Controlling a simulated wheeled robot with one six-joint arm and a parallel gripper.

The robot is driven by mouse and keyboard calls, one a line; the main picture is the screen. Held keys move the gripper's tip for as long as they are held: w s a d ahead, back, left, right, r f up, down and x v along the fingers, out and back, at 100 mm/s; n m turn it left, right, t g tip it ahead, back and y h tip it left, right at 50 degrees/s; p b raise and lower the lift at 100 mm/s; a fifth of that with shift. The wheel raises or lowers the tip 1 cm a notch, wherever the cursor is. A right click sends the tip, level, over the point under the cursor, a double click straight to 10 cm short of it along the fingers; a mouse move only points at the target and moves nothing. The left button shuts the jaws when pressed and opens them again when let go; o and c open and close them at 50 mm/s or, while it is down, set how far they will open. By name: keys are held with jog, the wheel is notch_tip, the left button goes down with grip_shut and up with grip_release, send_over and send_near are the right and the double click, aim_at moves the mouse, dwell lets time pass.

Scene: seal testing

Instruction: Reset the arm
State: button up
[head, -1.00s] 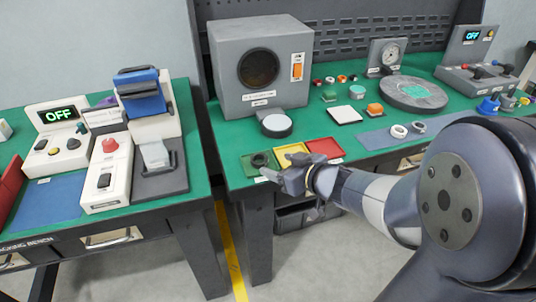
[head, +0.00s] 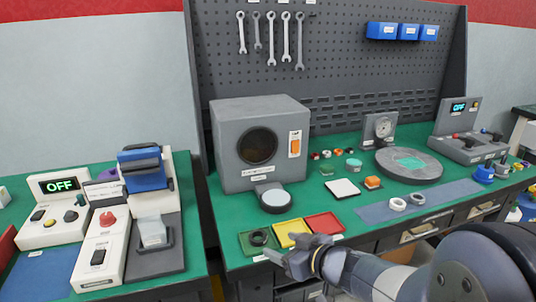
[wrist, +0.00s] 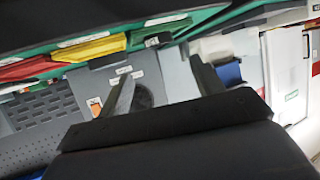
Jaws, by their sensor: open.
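My gripper (head: 287,257) is in front of the near edge of the right green-topped bench (head: 232,204), close to the coloured trays. In the wrist view my gripper (wrist: 160,80) shows its two fingers spread apart with nothing between them. In the head view my arm reaches in from the lower right corner.
Green (head: 252,249), yellow (head: 283,229) and red (head: 318,219) trays lie at the bench's near edge; a dark ring (head: 259,238) sits in the green one. A grey box (head: 236,150) stands behind. A left bench (head: 200,250) holds devices; a gap separates the benches.

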aim_at(262, 244)
jog(key=b+x, duration=0.3)
jog(key=x, duration=0.7)
jog(key=shift+d, duration=0.1)
notch_tip(262, 244, up, 3)
jog(key=shift+s+d+f+p, duration=0.1)
jog(key=shift+s+f+p, duration=0.05)
jog(key=shift+p, duration=0.7)
jog(key=shift+r, duration=0.45)
